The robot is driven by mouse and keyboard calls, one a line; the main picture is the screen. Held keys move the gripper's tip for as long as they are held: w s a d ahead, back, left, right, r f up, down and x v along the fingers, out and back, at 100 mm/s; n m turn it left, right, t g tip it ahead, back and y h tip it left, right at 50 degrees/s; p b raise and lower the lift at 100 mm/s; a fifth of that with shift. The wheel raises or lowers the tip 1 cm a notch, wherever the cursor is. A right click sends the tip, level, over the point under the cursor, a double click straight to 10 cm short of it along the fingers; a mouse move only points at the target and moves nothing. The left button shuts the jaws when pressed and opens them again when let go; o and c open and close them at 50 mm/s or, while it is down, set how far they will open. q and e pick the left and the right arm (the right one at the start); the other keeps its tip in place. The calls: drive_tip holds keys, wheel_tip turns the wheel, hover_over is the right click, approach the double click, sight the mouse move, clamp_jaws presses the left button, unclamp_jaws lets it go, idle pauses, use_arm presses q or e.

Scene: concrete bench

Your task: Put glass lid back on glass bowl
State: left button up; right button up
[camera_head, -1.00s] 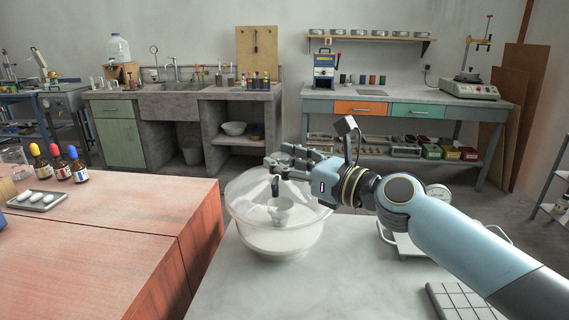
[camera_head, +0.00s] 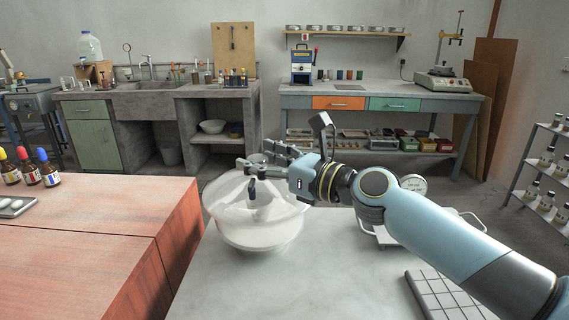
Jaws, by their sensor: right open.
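A clear glass bowl (camera_head: 260,239) stands on the pale stone bench top, left of my right arm. The clear glass lid (camera_head: 222,197) shows at the top of the bowl, with its rim near the bowl's rim. The glass overlaps, so I cannot tell whether it is fully seated or a little tilted. My right gripper (camera_head: 257,174) is open just above the lid, with dark fingertips over its middle. The fingers hide part of the lid's top, and contact with it is unclear. My left gripper is not in view.
A scale with a round dial (camera_head: 413,184) stands behind my right forearm. A red-topped bench (camera_head: 90,235) at left holds dropper bottles (camera_head: 29,171) and a tray (camera_head: 14,208).

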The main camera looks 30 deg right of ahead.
drive_tip(key=v, duration=0.5)
drive_tip(key=shift+s+r+b, duration=0.15)
drive_tip(key=shift+s+b, duration=0.1)
drive_tip(key=shift+b, duration=0.15)
drive_tip(key=b+v, duration=0.4)
drive_tip(key=v, duration=0.2)
drive_tip(key=shift+s+d+r, duration=0.15)
drive_tip(key=shift+s+r, duration=0.05)
drive_tip(key=shift+s, duration=0.05)
